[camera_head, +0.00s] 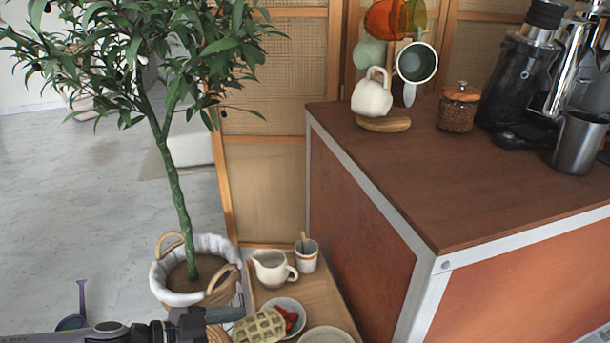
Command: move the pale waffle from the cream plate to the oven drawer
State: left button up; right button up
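A pale waffle (259,328) with a grid pattern shows at the bottom edge of the head view, partly cut off. It overlaps the near left side of a small white dish (300,306) that has red strawberries (288,318). The rim of a pale cream plate (325,333) shows just to the right, mostly below the frame. My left gripper (226,314) comes in from the lower left, and its tip is right beside the waffle's left edge. I cannot tell whether it grips the waffle. My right gripper and the oven drawer are not in view.
A wooden tray (322,288) holds a cream pitcher (270,268) and a small cup (307,256) behind the dishes. A potted tree (178,205) in a basket stands left. The brown cart (365,210) rises at right, carrying mugs, a jar and a coffee machine.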

aim_at(267, 336)
pick_arm(q)
jog(key=d+r+n+t, duration=0.1)
jog(key=d+r, duration=0.1)
jog(key=d+r+n+t+y, duration=0.1)
jog(key=d+r, duration=0.1)
jog(key=d, duration=0.1)
jog(key=shift+d+r, duration=0.1)
jog(key=shift+d, duration=0.05)
jog(key=r+n+t, duration=0.1)
jog(key=r+n+y, duration=0.1)
jog(key=w+r+n+t+y, duration=0.1)
jog(key=r, duration=0.1)
jog(key=shift+a+t, duration=0.3)
jog(key=shift+a, duration=0.1)
jog(key=s+a+r+n+t+y, duration=0.1)
jog(key=a+n+t+y, duration=0.1)
jog(key=a+n+y, duration=0.4)
jog(key=s+a+r+n+t+y, duration=0.1)
jog(key=a+n+y, duration=0.15)
jog(key=a, duration=0.65)
notch_tip(267, 336, up, 13)
jog(key=p, duration=1.5)
jog(key=shift+w+d+m, duration=0.3)
jog(key=shift+m, duration=0.05)
jog(key=shift+y, duration=0.25)
